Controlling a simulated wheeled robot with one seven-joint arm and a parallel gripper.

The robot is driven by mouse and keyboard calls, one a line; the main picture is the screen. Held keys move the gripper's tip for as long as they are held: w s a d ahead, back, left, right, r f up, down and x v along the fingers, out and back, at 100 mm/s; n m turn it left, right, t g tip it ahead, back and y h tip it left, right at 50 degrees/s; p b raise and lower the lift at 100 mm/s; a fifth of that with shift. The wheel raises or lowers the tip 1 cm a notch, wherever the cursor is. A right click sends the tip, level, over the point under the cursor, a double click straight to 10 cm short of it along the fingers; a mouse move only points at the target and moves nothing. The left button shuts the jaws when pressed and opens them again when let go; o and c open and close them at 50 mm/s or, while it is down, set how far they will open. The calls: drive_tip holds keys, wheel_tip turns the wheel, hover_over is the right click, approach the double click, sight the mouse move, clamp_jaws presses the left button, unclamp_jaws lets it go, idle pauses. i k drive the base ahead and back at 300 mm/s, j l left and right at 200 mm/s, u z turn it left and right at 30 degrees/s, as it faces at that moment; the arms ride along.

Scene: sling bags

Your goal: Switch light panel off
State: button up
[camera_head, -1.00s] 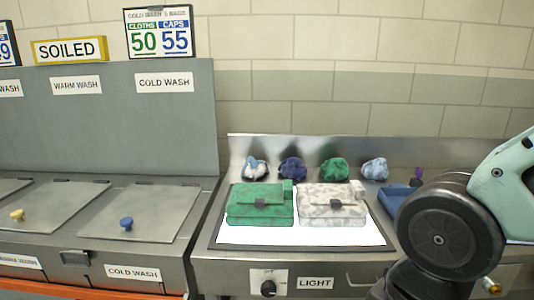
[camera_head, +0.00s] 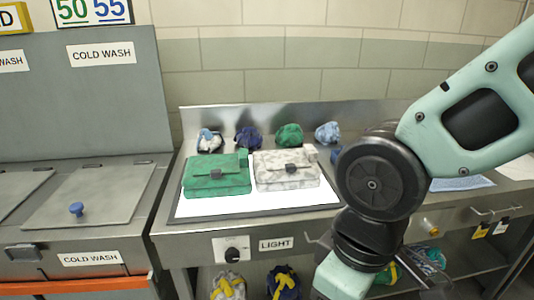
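The light panel (camera_head: 250,203) glows white in the steel worktop. A green bag (camera_head: 205,187) and a grey-white patterned bag (camera_head: 295,181) lie side by side on it. Below, on the counter's front, a black knob (camera_head: 234,254) sits on a pale plate, beside a label (camera_head: 276,244) reading LIGHT. My arm reaches in from the right, with its lower link to the right of the knob. My gripper is out of view below the frame.
Several small bundled cloths, one of them green (camera_head: 289,136), stand along the back of the worktop. Yellow-tied bundles (camera_head: 229,286) sit on a shelf below. The lidded cold wash bin (camera_head: 91,199) is at left. Tags hang at the right front.

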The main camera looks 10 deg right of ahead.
sight(232, 255)
drive_tip(key=i+j+u, duration=0.2)
drive_tip(key=i, duration=0.2)
drive_tip(key=i+u, duration=0.25)
drive_tip(key=i, duration=0.2)
